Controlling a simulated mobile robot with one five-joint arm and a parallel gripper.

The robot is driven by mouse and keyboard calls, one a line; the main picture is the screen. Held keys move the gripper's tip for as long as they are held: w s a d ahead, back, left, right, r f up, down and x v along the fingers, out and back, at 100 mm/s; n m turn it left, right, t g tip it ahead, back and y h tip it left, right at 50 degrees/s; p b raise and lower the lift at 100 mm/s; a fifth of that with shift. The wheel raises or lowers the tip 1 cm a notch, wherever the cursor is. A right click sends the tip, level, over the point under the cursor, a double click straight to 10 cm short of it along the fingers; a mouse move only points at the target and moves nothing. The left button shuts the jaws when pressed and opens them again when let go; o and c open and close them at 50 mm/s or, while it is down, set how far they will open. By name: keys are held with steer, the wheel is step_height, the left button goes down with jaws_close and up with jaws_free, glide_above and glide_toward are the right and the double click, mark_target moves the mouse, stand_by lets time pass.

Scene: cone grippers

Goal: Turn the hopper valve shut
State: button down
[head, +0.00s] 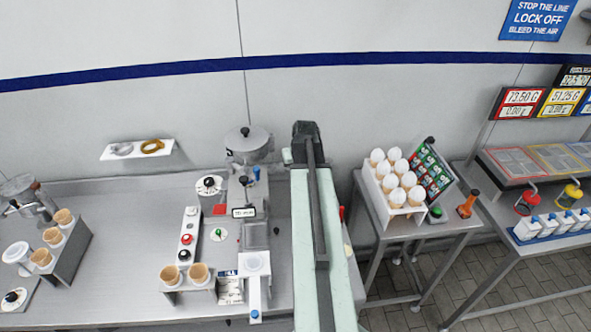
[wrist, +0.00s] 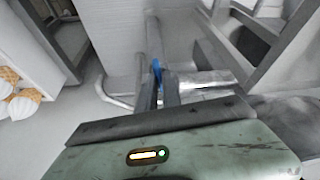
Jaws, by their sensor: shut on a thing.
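My gripper (wrist: 159,78) shows in the wrist view with its two dark fingers close together around a narrow blue handle (wrist: 156,65). The blue handle stands next to a shiny metal pipe (wrist: 205,82). The fingers partly hide it. In the head view the hopper (head: 248,140) is a grey metal bowl with a dark-knobbed lid, on the machine at the back of the bench. A small blue piece (head: 257,173) shows just below the hopper. My arm rises just right of the hopper, and my fingertips cannot be made out there.
Cone holders (head: 190,285) stand at the front of the bench (head: 120,285). A control strip (head: 187,238) with buttons lies left of the machine. A rack of white-topped cones (head: 378,205) is on a table to the right. A small wall shelf (head: 128,154) holds rings.

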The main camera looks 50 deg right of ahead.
steer(key=shift+w+m+h, duration=0.1)
steer(key=shift+m+h, duration=0.2)
steer(key=shift+m, duration=0.7)
steer(key=shift+g, duration=0.3)
steer(key=c, duration=1.5)
jaws_free()
steer(key=p+v, duration=0.7)
steer(key=v, duration=0.1)
steer(key=shift+a, duration=0.1)
steer(key=shift+f, duration=0.1)
